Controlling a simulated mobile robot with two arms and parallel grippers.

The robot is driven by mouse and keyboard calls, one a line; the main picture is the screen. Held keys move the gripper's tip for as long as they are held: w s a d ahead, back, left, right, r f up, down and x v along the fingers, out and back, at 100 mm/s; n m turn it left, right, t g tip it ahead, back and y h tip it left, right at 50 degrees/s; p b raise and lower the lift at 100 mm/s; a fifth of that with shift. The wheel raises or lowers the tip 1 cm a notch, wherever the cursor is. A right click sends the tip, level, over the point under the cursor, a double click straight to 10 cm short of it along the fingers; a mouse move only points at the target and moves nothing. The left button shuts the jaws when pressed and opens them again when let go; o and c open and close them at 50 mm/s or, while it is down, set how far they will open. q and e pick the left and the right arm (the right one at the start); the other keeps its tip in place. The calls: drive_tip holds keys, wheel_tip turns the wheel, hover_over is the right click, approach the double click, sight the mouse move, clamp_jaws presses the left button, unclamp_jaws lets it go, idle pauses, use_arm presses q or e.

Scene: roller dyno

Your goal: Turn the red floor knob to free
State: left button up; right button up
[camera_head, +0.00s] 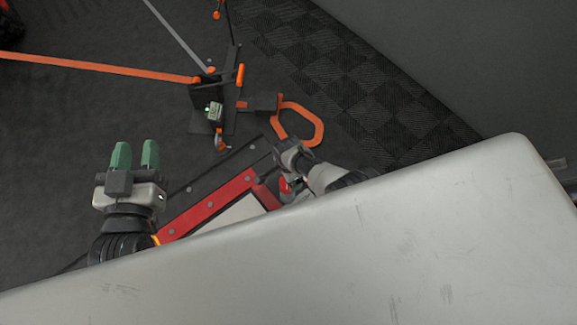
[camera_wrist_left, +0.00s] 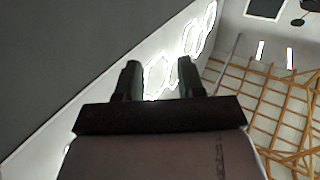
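A small red part (camera_head: 284,185), which looks like the red knob, shows beside the red-edged floor frame, close to my right wrist. It is partly hidden, so its setting cannot be read. My right gripper (camera_head: 284,158) is just above it in the picture; its fingers are too small and covered to tell whether they touch anything. My left gripper (camera_head: 136,156) has two green fingertips held apart with nothing between them, left of the frame. In the left wrist view its open fingers (camera_wrist_left: 158,78) point up toward the ceiling.
A red frame edge (camera_head: 212,205) with bolts lies on the dark floor. A grey wall is at right. A pale surface blocks the lower view.

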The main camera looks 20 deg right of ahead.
use_arm(q)
drive_tip(key=s+a+f+g+y+p, duration=0.1)
drive_tip(key=s+a+f+g+p, duration=0.1)
drive_tip(key=f+g, duration=0.4)
drive_tip(key=shift+s+a+f+g+y, duration=0.15)
drive_tip(key=shift+s+f+g+y, duration=0.35)
drive_tip(key=shift+s, duration=0.3)
